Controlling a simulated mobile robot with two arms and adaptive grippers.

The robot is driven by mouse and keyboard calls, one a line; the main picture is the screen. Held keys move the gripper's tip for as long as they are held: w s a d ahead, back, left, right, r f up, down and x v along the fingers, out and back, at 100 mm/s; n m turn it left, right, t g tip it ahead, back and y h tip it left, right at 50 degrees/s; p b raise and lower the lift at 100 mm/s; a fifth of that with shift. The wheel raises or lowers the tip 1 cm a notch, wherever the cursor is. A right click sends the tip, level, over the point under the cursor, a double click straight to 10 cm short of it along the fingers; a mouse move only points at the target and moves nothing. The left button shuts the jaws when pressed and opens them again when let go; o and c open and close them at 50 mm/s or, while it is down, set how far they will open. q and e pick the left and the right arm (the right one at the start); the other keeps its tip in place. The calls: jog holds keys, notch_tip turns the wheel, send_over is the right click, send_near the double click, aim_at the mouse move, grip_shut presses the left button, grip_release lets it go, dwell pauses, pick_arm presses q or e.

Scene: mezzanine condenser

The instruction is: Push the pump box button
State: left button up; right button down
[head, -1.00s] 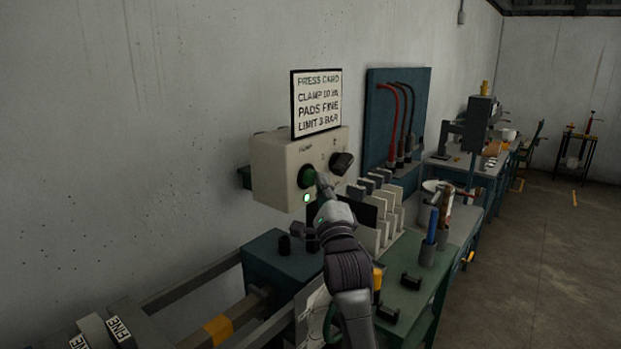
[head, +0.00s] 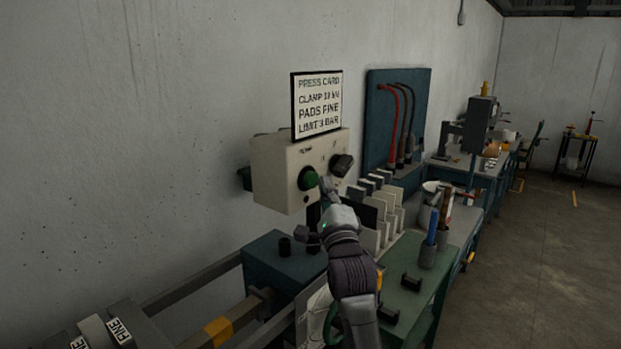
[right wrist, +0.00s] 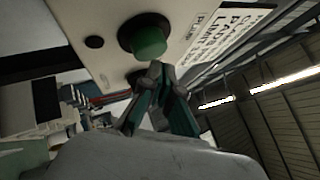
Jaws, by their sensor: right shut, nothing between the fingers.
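The pump box (head: 275,172) is a cream box on the wall side, and it fills the top of the right wrist view (right wrist: 100,15). Its round green button (head: 308,178) sits in a dark collar on the front face, and it shows large in the right wrist view (right wrist: 149,40). My right gripper (head: 326,186) is shut and empty, with its fingertips just right of the button. In the right wrist view the fingertips (right wrist: 157,70) are close to the button's edge; I cannot tell whether they touch. The small lamp (right wrist: 94,42) is dark. My left gripper is not in view.
A black knob (head: 341,164) is on the same face, right of the button. A sign (head: 317,103) stands on top of the box.

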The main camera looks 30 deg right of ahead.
jog(key=shift+s+d, duration=0.15)
jog(key=shift+s, duration=0.15)
jog(key=s, duration=0.1)
jog(key=s+d+p, duration=0.1)
jog(key=s, duration=0.1)
jog(key=s+d, duration=0.1)
jog(key=s, duration=0.1)
jog(key=shift+s+d+p, duration=0.15)
jog(key=shift+s+p, duration=0.1)
jog(key=shift+p, duration=0.05)
dwell(0.5)
